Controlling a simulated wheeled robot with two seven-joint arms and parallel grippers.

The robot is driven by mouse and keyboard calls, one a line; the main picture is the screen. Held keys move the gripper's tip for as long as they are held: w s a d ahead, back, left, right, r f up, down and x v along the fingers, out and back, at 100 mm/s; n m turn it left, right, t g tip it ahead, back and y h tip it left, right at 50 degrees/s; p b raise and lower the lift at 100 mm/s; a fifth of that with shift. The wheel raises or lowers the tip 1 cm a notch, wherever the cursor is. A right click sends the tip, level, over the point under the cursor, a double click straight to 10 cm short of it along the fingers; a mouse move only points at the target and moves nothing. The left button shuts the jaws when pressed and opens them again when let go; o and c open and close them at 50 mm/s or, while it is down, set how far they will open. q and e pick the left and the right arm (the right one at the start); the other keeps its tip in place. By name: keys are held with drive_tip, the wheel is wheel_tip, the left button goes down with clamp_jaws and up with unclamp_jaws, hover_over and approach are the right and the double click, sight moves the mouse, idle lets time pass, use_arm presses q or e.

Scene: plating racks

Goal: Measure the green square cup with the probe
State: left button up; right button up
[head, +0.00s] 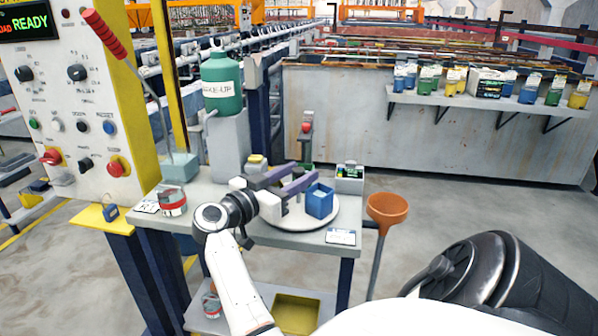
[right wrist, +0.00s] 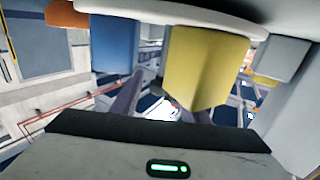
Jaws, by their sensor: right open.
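My right gripper (head: 304,171) is open over a round white turntable (head: 294,222), its two purple-grey fingers apart with nothing seen between them. A blue square cup (head: 320,202) stands on the turntable just beside the nearer finger. A yellow cup (head: 257,161) is behind the gripper. In the right wrist view, which looks upside down, the blue cup (right wrist: 115,43) and yellow cup (right wrist: 203,65) show near the fingers, with a grey block (right wrist: 274,48) beside them. I cannot make out a green square cup on the turntable or identify the probe. My left gripper is not in view.
A small meter (head: 350,178) stands at the table's back right. A green make-up bottle (head: 221,84) rises behind the gripper. An orange funnel (head: 387,209) stands beyond the right edge.

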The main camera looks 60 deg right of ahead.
drive_tip(key=a, duration=0.3)
drive_tip(key=w+a, duration=0.1)
drive_tip(key=a, duration=0.2)
drive_tip(key=w+a, duration=0.1)
drive_tip(key=a, duration=0.2)
drive_tip(key=shift+a, duration=0.25)
drive_tip(key=shift+r, duration=0.1)
